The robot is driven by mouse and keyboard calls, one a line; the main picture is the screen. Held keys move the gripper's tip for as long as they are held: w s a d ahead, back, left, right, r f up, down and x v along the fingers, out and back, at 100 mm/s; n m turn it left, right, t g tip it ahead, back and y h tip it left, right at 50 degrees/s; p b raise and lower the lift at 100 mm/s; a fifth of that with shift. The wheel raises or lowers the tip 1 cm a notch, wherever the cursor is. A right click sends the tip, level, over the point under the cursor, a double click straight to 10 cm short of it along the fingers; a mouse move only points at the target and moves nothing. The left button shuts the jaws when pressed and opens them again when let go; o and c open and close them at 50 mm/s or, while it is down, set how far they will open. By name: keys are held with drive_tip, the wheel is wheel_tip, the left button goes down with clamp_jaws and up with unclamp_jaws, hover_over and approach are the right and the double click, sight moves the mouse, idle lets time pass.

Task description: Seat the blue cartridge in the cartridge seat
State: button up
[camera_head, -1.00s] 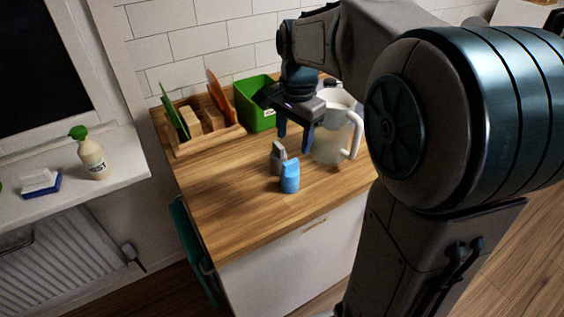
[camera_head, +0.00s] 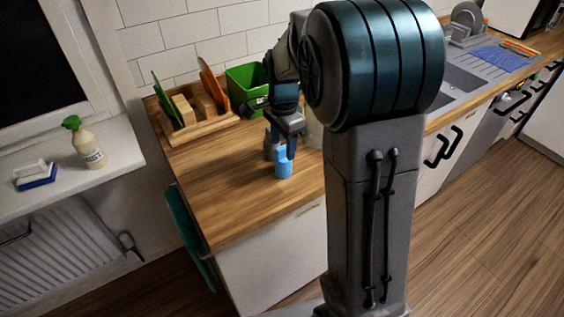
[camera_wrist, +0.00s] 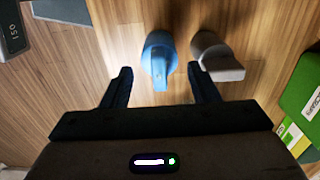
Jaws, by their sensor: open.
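The blue cartridge (camera_head: 283,169) stands on the wooden counter in the head view, directly below my gripper (camera_head: 283,151). In the wrist view the blue cartridge (camera_wrist: 159,58) is near the middle, with its narrow tab pointing toward the gap between my fingers. My gripper (camera_wrist: 160,76) is open, one finger on each side of that tab, and appears not to touch it. A similar grey cartridge (camera_wrist: 216,57) stands close to its right, near my right finger; in the head view it is mostly hidden behind my gripper. I cannot identify the cartridge seat in these frames.
A wooden rack (camera_head: 190,122) with boards and a green bin (camera_head: 246,82) stand at the back of the counter. A pale jug (camera_head: 313,132) is mostly hidden behind my arm. A dark box (camera_wrist: 12,30) shows at the wrist view's upper left. The counter's front left is clear.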

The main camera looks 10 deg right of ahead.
sight(284, 157)
wheel_tip(284, 157, down, 5)
drive_tip(key=shift+r+p, duration=0.15)
drive_tip(key=shift+p, duration=0.15)
drive_tip(key=shift+c, duration=0.2)
drive_tip(key=c, duration=0.8)
drive_tip(key=shift+r, duration=0.1)
drive_tip(key=shift+c, duration=0.2)
